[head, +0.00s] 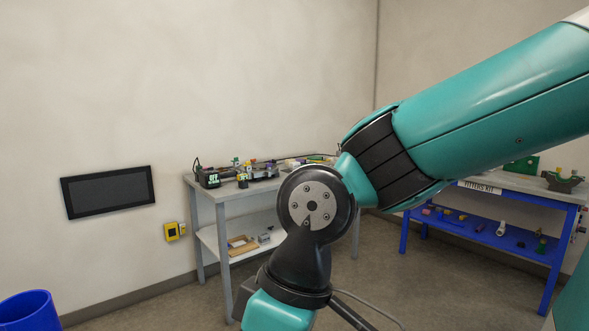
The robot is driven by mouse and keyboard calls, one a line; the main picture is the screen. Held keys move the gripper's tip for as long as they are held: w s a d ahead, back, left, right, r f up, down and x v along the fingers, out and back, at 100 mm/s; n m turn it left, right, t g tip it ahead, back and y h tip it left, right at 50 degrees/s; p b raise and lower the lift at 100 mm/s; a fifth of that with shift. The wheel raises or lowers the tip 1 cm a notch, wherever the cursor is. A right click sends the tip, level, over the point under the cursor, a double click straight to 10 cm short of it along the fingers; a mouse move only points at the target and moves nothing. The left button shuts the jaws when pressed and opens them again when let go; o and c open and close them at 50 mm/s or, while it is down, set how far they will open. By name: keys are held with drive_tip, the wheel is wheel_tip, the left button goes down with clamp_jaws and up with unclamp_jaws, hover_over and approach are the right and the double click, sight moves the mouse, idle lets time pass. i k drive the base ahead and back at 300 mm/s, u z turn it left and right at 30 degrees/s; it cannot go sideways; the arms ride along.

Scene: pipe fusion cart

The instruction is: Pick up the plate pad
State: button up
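I cannot make out the plate pad for certain in the head view. Small objects lie on the grey cart (208,214), too small to tell apart, and my arm hides part of that cart. My teal and black arm crosses from the upper right to the bottom middle. Its lower end runs out of the picture, and my gripper's fingers do not show.
A blue bench (476,231) with fittings on its top and lower shelf stands at the right. A blue bin (28,309) is at the lower left. Some floor is clear between cart and bench.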

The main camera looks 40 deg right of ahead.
sight(293, 166)
drive_tip(key=z, duration=1.15)
drive_tip(key=i, duration=5.1)
drive_tip(key=u, duration=0.1)
